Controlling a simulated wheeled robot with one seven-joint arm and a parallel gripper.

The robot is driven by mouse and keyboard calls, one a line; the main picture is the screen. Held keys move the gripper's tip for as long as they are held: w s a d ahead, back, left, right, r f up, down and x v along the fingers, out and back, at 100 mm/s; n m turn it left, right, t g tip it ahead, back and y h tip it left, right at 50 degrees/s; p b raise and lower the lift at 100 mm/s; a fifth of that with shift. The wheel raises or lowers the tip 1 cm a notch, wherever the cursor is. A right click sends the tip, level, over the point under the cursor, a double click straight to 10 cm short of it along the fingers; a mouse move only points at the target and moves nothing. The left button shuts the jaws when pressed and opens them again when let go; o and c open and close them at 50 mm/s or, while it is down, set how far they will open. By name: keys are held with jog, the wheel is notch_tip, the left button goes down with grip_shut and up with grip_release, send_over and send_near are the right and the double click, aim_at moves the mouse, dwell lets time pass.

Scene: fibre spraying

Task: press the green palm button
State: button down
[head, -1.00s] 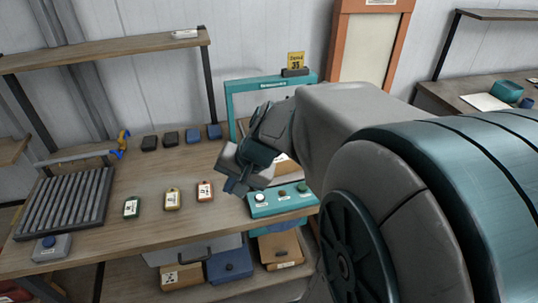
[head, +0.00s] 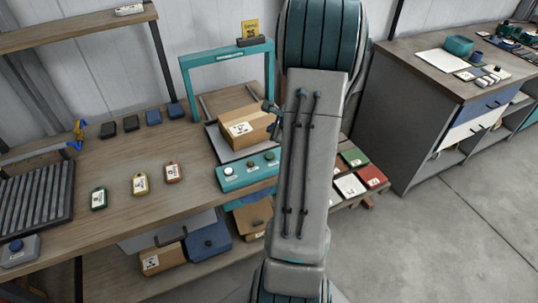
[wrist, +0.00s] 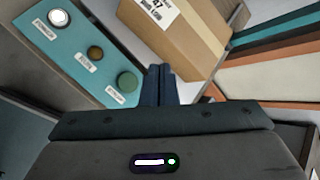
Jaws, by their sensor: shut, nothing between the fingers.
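The green palm button (wrist: 127,81) is the round one at the near end of a teal panel (wrist: 82,52), past a white button (wrist: 59,17) and a brownish one (wrist: 95,53). In the head view the green button (head: 270,155) is at the panel's right end, close to my arm. My gripper (wrist: 160,72) is shut and empty. In the wrist view its fingertips appear just right of the green button, apart from it in the picture; their height above it cannot be told. In the head view my arm hides most of the gripper.
Coloured tiles (head: 354,157) lie right of my arm.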

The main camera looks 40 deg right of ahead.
notch_tip(320, 180, down, 7)
jog(key=b, duration=0.5)
jog(key=shift+a+f+b, duration=0.1)
jog(key=shift+b, duration=0.2)
jog(key=shift+f+b, duration=0.8)
jog(key=shift+b, duration=0.15)
jog(key=shift+f, duration=0.15)
dwell(1.0)
jog(key=shift+f+b, duration=0.3)
jog(key=shift+b, duration=0.45)
